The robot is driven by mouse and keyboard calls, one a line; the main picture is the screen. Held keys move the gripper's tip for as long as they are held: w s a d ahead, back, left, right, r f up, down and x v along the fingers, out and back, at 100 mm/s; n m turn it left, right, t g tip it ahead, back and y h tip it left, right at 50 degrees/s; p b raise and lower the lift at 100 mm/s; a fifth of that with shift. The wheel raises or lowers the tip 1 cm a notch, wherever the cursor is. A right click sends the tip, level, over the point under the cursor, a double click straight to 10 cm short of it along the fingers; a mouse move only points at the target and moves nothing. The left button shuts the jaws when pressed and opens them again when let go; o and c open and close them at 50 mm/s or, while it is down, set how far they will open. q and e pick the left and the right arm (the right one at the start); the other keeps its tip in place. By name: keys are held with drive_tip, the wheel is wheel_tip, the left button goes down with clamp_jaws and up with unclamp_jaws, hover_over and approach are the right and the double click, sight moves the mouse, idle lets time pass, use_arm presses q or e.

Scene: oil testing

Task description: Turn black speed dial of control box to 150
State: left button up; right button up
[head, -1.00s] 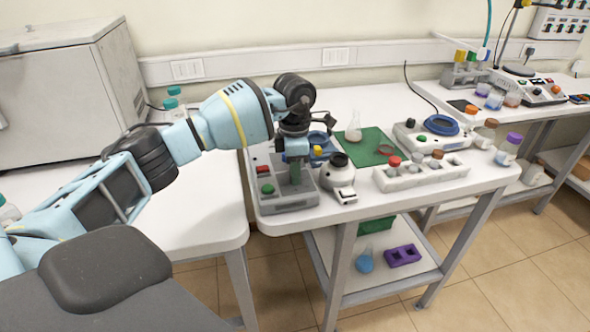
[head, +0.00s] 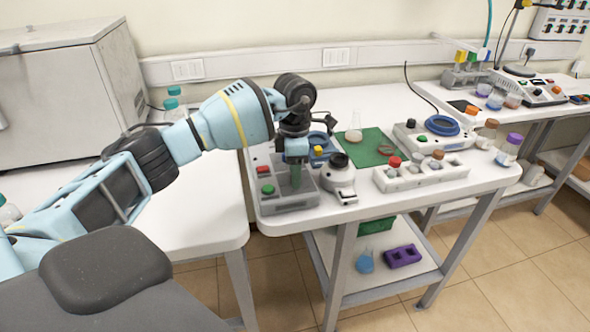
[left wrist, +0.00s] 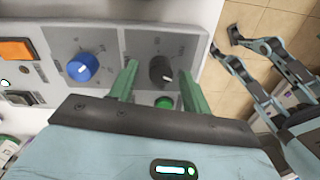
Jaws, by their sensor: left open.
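The grey control box (head: 290,205) sits at the front left corner of the middle table. Its black speed dial (left wrist: 161,69) shows in the left wrist view; its printed numbers are too blurred to read. My left gripper (head: 296,183) points down over the box. In the left wrist view its two green fingers (left wrist: 157,78) stand open, one on each side of the black dial. I cannot tell whether they touch it. In the head view the gripper hides the dial.
A blue dial (left wrist: 82,67), an orange switch (left wrist: 15,50) and a green button (left wrist: 164,102) are close to the black dial. A grey-white device (head: 339,180) stands just right of the box. A white rack (head: 420,174) with capped bottles is farther right.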

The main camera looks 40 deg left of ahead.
use_arm(q)
wheel_tip(320, 180, up, 8)
drive_tip(key=shift+w+f, duration=0.1)
idle(0.4)
